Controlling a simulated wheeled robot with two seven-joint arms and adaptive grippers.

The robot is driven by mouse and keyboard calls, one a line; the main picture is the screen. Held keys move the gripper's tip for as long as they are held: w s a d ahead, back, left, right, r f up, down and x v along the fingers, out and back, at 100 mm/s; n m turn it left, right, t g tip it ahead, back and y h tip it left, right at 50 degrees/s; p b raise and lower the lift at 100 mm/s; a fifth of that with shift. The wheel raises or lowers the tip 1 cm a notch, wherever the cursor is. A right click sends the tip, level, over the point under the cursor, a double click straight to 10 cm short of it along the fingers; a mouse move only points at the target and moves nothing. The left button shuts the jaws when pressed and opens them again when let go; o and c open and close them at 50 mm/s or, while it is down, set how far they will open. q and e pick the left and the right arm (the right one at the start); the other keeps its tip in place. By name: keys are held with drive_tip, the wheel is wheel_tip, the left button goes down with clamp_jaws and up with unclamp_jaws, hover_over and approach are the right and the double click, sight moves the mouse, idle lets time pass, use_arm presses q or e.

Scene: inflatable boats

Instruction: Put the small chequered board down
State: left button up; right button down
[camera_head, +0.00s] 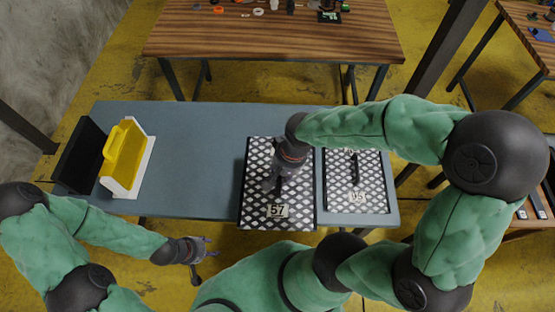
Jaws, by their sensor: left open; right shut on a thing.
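A black-and-white chequered board (263,205) marked 57 is at the front right of the blue-grey table (190,160). Its near edge reaches past the table's front edge. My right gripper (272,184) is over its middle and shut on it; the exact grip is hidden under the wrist. I cannot tell whether the board touches the table. A second chequered board (370,195) with a dark handle and a number label lies to its right on the table. My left gripper (208,247) is open and empty, in front of the table's near edge.
A yellow holder (126,150) on a white base and a black bin (80,155) stand at the table's left end. The table's middle is clear. A wooden table (270,40) with small parts stands behind. My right arm crosses above the second board.

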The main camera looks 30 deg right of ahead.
drive_tip(key=w+f, duration=0.1)
drive_tip(key=w+d+f+b, duration=0.1)
drive_tip(key=w, duration=0.1)
drive_tip(key=w+d+f, duration=0.1)
drive_tip(key=w, duration=0.1)
drive_tip(key=shift+d, duration=0.25)
drive_tip(key=w+f+b, duration=0.1)
drive_tip(key=w+d+f, duration=0.1)
drive_tip(key=f, duration=0.1)
drive_tip(key=shift+w+d+f+b, duration=0.15)
drive_tip(key=shift+w+f+b, duration=0.05)
drive_tip(key=shift+b, duration=0.2)
drive_tip(key=shift+w+d+f, duration=0.35)
drive_tip(key=shift+w+f, duration=0.25)
drive_tip(key=shift+f, duration=0.1)
drive_tip(key=shift+w+f+b, duration=0.15)
drive_tip(key=shift+f+b, duration=0.9)
drive_tip(key=shift+f, duration=0.6)
drive_tip(key=shift+f, duration=0.15)
drive_tip(key=c, duration=1.1)
unclamp_jaws()
